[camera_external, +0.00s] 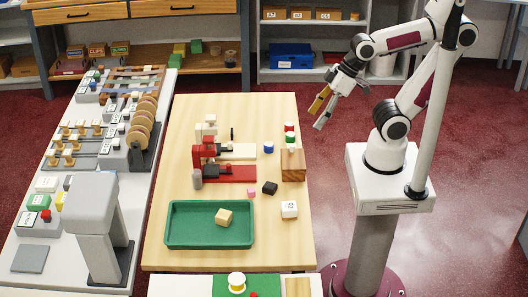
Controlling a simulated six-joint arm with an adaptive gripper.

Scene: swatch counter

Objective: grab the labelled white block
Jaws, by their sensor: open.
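The labelled white block (289,209) sits on the wooden table near its right edge, with small dark marks on its front face. My gripper (321,109) is open and empty. It hangs in the air beyond the table's right edge, well above and behind the block in the picture. Nothing is between its fingers, and it is far from the block.
A green tray (168,225) holding a wooden block (224,217) lies left of the white block. A black block (270,187), a pink piece (251,193) and a wooden box (293,168) are close by. Red and white clamp-like devices (228,172) stand farther back.

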